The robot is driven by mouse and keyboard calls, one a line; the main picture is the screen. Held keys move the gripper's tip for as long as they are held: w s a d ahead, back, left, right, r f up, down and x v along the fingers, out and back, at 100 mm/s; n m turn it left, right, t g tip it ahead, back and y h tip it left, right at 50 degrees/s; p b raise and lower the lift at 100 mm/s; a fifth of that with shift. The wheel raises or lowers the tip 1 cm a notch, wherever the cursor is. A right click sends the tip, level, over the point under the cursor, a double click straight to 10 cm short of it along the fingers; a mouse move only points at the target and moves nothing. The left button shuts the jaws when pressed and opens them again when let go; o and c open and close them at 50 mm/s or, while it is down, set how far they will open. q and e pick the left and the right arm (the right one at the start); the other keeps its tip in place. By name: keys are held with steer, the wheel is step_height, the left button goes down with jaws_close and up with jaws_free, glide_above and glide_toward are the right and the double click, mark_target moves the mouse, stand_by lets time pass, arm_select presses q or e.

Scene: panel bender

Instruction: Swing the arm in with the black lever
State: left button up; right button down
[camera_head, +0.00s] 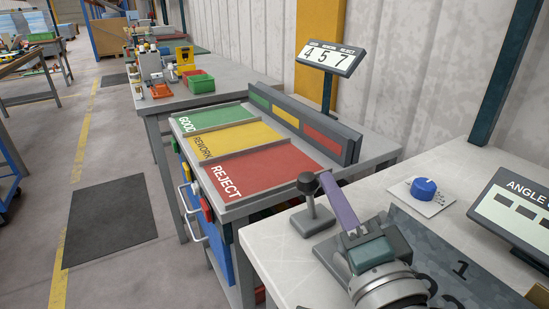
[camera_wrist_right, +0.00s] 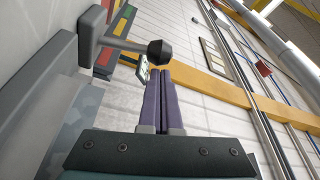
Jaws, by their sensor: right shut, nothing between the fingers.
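The black lever (camera_head: 311,207) stands upright on a grey base at the left end of the near bench. It has a round black knob on top of a grey stem. My right gripper (camera_head: 325,177) is shut and empty, with its purple fingertips just right of the knob. I cannot tell whether they touch it. In the right wrist view the lever's knob (camera_wrist_right: 160,53) lies just beyond the closed fingertips of my right gripper (camera_wrist_right: 161,72). I cannot make out the swinging arm for certain. My left gripper is out of view.
A blue dial (camera_head: 424,188) and an angle display (camera_head: 515,212) stand on the near bench (camera_head: 281,258) to the right. A dark mottled plate with numbers lies beside my wrist. A sorting table (camera_head: 237,190) with green, yellow and red fields stands beyond the lever.

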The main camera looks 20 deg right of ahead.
steer(key=shift+a+f+n, duration=0.15)
steer(key=shift+a+n, duration=0.15)
steer(key=shift+n, duration=0.2)
steer(key=b+v, duration=0.1)
steer(key=v, duration=0.9)
steer(key=shift+w, duration=0.1)
